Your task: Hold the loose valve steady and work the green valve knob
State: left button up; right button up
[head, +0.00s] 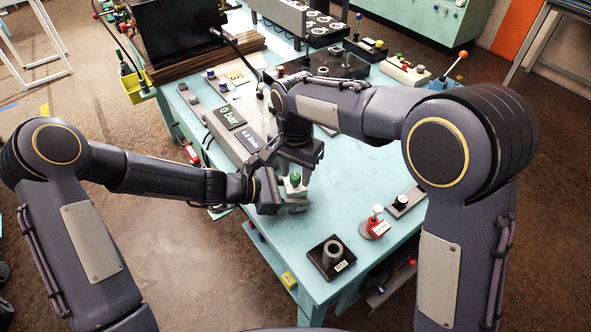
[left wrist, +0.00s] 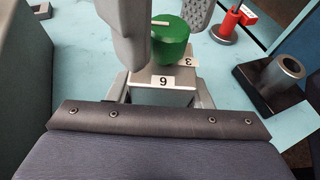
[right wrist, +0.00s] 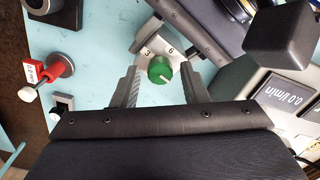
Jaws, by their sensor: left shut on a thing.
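The loose valve is a light grey block with number labels and a round green knob on top. In the head view the green knob (head: 295,179) shows just below my right gripper (head: 298,163). My left gripper (head: 282,194) is shut on the valve body (left wrist: 160,78) from the side; the knob (left wrist: 171,42) stands above it in the left wrist view. In the right wrist view the knob (right wrist: 160,70) lies between the open fingers of my right gripper, with gaps on both sides. I cannot tell how far the fingertips are above it.
A black block with a grey upright tube (head: 332,254), a red valve (head: 377,225) and a grey valve with a black knob (head: 404,202) stand at the front right. The table between is clear.

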jog(key=c, duration=0.8)
jog(key=shift+n, duration=0.4)
jog(key=n, duration=0.8)
jog(key=shift+r+n, duration=0.1)
jog(key=shift+n, duration=0.2)
jog(key=n, duration=0.4)
jog(key=shift+n, duration=2.1)
